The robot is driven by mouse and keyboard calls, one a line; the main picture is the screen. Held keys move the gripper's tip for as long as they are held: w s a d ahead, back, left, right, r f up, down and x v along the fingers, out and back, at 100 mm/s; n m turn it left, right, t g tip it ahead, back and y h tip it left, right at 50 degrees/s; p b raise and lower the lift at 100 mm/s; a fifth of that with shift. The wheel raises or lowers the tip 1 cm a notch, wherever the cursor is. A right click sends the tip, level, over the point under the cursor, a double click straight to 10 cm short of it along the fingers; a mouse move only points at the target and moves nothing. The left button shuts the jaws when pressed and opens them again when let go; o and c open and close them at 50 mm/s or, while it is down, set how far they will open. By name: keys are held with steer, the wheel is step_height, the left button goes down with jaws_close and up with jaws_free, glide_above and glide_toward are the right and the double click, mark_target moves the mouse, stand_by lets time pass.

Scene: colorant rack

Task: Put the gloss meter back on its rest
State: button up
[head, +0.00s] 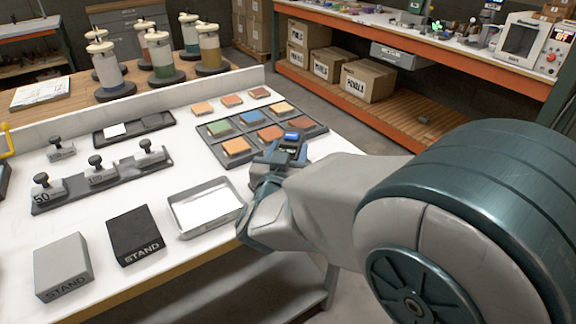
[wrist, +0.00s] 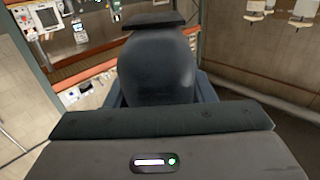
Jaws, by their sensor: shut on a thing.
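My gripper (head: 278,158) is over the table's right edge, beside the tile rack. It is shut on a small dark device with a blue patch, which I take as the gloss meter (head: 289,141); my fingers hide much of it. In the wrist view a dark rounded body (wrist: 155,65) with a flat black top fills the middle, likely the same meter. A dark shallow tray (head: 105,137) at the back of the white table holds a white tile and has an empty darker pad beside it. I cannot tell for sure whether this is the rest.
The tile rack (head: 208,138) holds several coloured tiles. A metal tray (head: 178,222), a black stand (head: 135,235) and a grey stand (head: 62,267) are along the front. A weight holder (head: 72,190) lies left. Jars (head: 107,66) stand behind the table's raised back edge.

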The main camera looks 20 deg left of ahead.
steer(key=shift+a+f, duration=0.25)
steer(key=shift+f, duration=0.15)
steer(key=shift+w+f+b, duration=0.1)
steer(key=shift+f+b, duration=0.25)
steer(key=shift+f, duration=1.35)
steer(key=shift+f, duration=0.1)
steer(key=shift+f, duration=0.15)
steer(key=o, duration=1.4)
steer(key=shift+r, duration=0.25)
steer(key=s, duration=0.8)
steer(key=s+d, duration=0.1)
steer(key=s, duration=0.3)
